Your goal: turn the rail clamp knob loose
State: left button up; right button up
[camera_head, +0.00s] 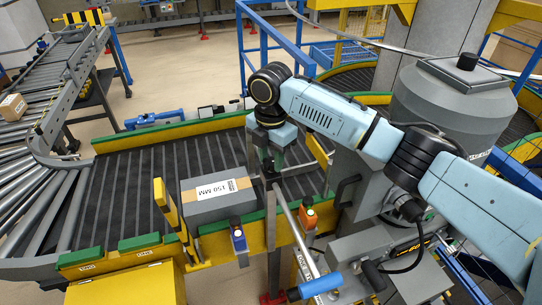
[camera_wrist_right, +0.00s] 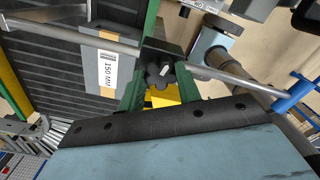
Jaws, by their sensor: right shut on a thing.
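The rail clamp knob (camera_wrist_right: 158,75) is a dark lobed knob with a pale mark, seen in the wrist view just below a black clamp block (camera_wrist_right: 160,52) on a grey rod. My right gripper (camera_wrist_right: 161,84) has its green fingers on either side of the knob and is shut on it. In the head view, my right gripper (camera_head: 269,158) reaches down from above to the black clamp at the rail's upper end. The knob itself is hard to make out there. My left gripper is not in view.
A grey carton marked 150 MM (camera_head: 197,208) lies on the dark conveyor (camera_head: 120,190) left of the clamp. A grey rod (camera_head: 295,228) runs toward a blue handle (camera_head: 320,286). Orange (camera_head: 308,216) and blue (camera_head: 239,240) sensor units stand near it. A large grey drum (camera_head: 455,95) is at right.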

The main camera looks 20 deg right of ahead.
aim_at(271, 161)
jog(key=shift+r, duration=0.15)
dwell(0.3)
jog(key=o, duration=1)
jog(key=shift+c, duration=0.2)
notch_tip(271, 161, up, 13)
jog(key=b, duration=0.1)
jog(key=shift+r+b, duration=0.15)
jog(key=shift+b, duration=0.15)
